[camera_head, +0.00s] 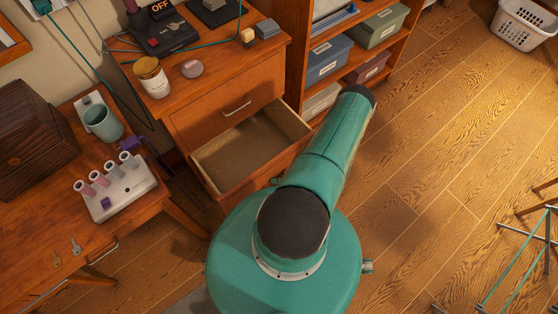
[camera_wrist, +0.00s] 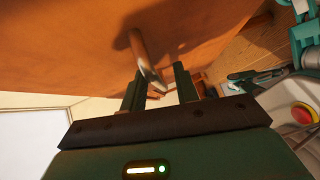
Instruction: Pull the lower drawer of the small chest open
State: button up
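The small chest (camera_head: 178,100) is wooden and stands at upper centre in the head view. Its upper drawer (camera_head: 222,117) is shut, with a metal handle (camera_head: 236,108). Its lower drawer (camera_head: 207,172) is pulled well out, and its pale inside looks empty. My arm hides part of the lower drawer's front. In the wrist view, a metal bar handle (camera_wrist: 146,60) stands out from a wooden front (camera_wrist: 75,45). My gripper (camera_wrist: 160,85) has its fingers apart, with the handle's end between or just beyond them. I see no clear grip on it. My gripper is hidden in the head view.
A shelf unit with boxes (camera_head: 328,60) stands right of the chest. A desk (camera_head: 130,215) on the left bears a mug, a key-holder-like rack and a wooden box. A drying rack (camera_head: 520,260) stands at lower right. The wooden floor (camera_head: 440,150) between is clear.

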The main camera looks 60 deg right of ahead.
jog(key=shift+s, duration=0.1)
jog(key=v, duration=1.3)
jog(key=shift+s+d, duration=0.2)
jog(key=shift+s, duration=0.05)
jog(key=shift+r, duration=0.1)
